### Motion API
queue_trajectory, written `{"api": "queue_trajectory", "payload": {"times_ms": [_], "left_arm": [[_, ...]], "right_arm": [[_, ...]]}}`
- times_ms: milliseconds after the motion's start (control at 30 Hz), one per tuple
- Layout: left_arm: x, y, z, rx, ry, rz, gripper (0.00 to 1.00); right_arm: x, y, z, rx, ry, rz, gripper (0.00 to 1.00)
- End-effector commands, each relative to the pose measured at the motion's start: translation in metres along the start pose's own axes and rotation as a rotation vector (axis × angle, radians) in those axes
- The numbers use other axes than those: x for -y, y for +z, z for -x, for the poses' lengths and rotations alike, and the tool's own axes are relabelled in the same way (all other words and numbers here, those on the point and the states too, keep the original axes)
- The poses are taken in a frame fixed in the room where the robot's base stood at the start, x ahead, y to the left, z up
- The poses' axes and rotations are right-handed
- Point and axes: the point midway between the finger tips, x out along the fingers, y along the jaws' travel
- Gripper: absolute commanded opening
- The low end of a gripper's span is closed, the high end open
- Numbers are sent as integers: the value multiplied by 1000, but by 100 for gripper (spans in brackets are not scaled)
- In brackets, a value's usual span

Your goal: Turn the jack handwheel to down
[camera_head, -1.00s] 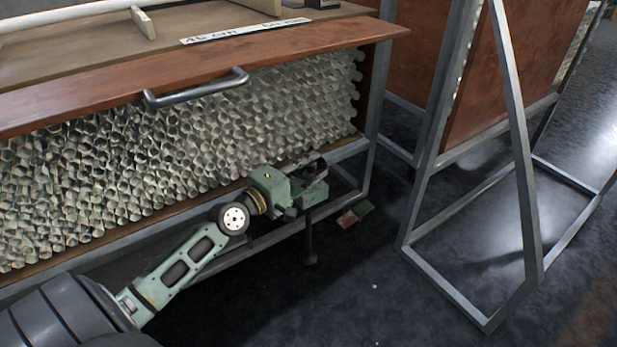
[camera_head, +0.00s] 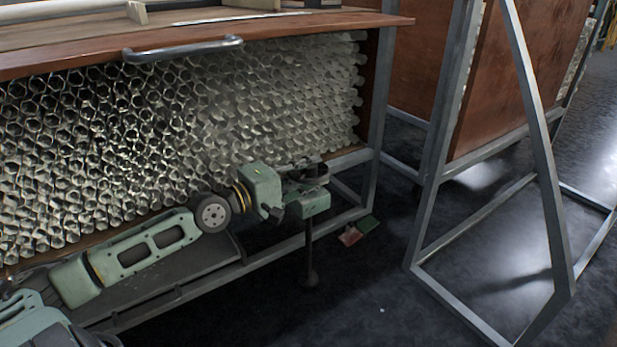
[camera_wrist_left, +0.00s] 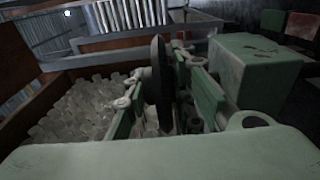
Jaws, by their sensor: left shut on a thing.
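The jack has a green body (camera_head: 308,204) on a thin dark post with a round foot, beside the lower right end of the rack. Its handwheel is a dark disc (camera_wrist_left: 160,75), seen nearly edge-on in the left wrist view, between my finger pads. My left gripper (camera_head: 306,171) reaches it from the left and is shut on the wheel; the gripper also shows in the left wrist view (camera_wrist_left: 168,85). In the head view the fingers and wheel overlap, and the wheel's exact turn cannot be told. My right gripper is not in view.
A wooden rack packed with glass tubes (camera_head: 190,130), with a metal handle (camera_head: 183,48), stands directly behind my left arm. A red block (camera_head: 350,236) and a green block (camera_head: 369,224) lie on the floor by the jack. A metal-framed stand (camera_head: 545,180) is at right.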

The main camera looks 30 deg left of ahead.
Motion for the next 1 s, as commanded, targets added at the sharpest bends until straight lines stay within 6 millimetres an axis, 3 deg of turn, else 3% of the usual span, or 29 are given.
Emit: {"api": "queue_trajectory", "payload": {"times_ms": [33,500,533,667,1000], "left_arm": [[-7,0,0,0,16,-5,0],[-9,-1,0,0,18,-4,0],[-9,-1,0,0,18,-4,26],[-8,-2,0,0,16,-4,37],[-3,-1,1,1,7,-1,38]], "right_arm": [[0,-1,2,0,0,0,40],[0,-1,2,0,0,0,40],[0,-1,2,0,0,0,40],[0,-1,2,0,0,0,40],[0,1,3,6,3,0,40]]}}
